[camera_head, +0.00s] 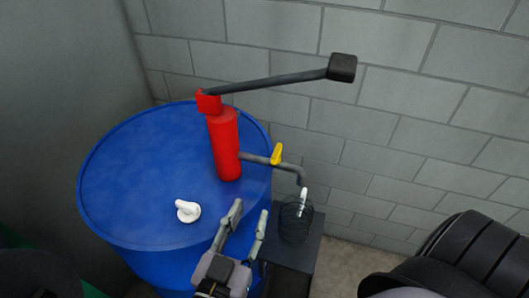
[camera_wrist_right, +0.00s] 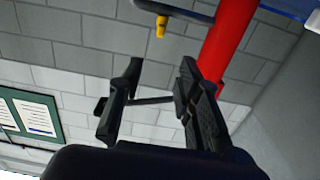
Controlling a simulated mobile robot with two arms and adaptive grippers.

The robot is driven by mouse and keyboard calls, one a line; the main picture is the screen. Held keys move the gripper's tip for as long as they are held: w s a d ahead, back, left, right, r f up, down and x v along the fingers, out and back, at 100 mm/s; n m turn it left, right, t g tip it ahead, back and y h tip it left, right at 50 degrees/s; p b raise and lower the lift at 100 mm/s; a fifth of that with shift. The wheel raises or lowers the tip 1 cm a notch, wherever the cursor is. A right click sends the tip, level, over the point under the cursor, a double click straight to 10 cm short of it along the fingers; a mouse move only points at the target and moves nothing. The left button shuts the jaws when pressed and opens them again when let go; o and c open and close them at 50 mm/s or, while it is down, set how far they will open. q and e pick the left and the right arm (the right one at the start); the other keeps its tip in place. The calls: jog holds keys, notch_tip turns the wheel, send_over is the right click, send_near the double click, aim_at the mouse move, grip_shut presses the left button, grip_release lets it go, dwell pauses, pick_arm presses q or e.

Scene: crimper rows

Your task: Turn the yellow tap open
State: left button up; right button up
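The yellow tap (camera_head: 277,154) is a small lever on the grey spout pipe (camera_head: 254,158) of a red pump (camera_head: 224,145). It points up from the pipe in the head view. The tap also shows at the top of the right wrist view (camera_wrist_right: 161,26), beyond the fingertips. My right gripper (camera_head: 250,212) is open and empty, below the tap in the head view and apart from it. Its two spread fingers also show in the wrist view (camera_wrist_right: 160,75). My left gripper cannot be made out.
The pump stands on a blue drum (camera_head: 130,190) with a white cap (camera_head: 187,211) on top. Its long handle (camera_head: 280,80) reaches right. A dark wire-like container (camera_head: 295,222) stands on a black stand (camera_head: 290,252) under the spout. A block wall (camera_head: 400,110) is behind.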

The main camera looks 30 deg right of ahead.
aim_at(273, 159)
jog(key=p+x, duration=0.4)
jog(key=x, duration=1.2)
jog(key=shift+d+r+p, duration=0.1)
jog(key=shift+d+p, duration=0.1)
jog(key=shift+p, duration=0.15)
jog(key=shift+w+d, duration=0.35)
jog(key=shift+w, duration=0.05)
jog(key=shift+c, duration=0.6)
grip_shut()
